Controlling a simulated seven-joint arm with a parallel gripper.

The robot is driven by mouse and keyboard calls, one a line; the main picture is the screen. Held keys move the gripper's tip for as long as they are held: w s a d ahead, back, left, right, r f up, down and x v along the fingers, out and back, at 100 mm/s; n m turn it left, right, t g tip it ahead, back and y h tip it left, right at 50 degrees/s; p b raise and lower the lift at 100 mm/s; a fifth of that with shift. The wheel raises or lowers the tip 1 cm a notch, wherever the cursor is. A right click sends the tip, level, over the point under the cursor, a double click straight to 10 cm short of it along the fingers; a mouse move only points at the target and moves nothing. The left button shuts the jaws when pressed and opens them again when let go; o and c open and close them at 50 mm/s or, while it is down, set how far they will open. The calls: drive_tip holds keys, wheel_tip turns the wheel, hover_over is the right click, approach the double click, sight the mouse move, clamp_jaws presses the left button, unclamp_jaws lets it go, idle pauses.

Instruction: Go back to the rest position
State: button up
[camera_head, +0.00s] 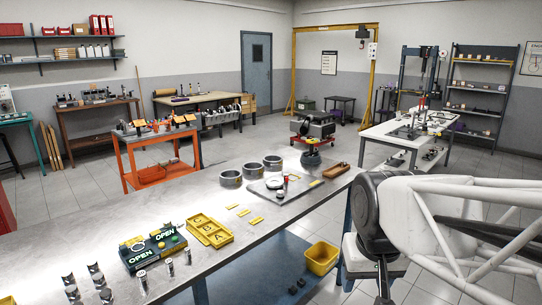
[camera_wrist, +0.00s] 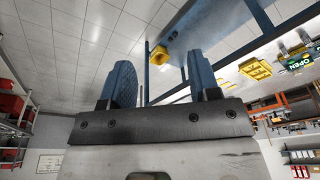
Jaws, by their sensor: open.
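My gripper (camera_wrist: 158,78) is open in the wrist view, its two blue-grey fingers wide apart with nothing between them. The wrist view is turned upside down and shows floor tiles beyond the fingers. In the head view my white arm and its black wrist joint hang at the right, beside the right edge of the metal workbench (camera_head: 130,222). The fingertips are not clear in the head view. No part is held.
The bench carries a yellow tray (camera_head: 208,230), a green-and-black OPEN box (camera_head: 153,250), several metal rings and small pistons. A yellow bin (camera_head: 320,258) sits on the blue lower shelf (camera_head: 262,268) near my arm. A white table (camera_head: 405,140) stands behind.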

drive_tip(key=s+d+f, duration=0.2)
drive_tip(key=s+f, duration=0.1)
drive_tip(key=s, duration=0.3)
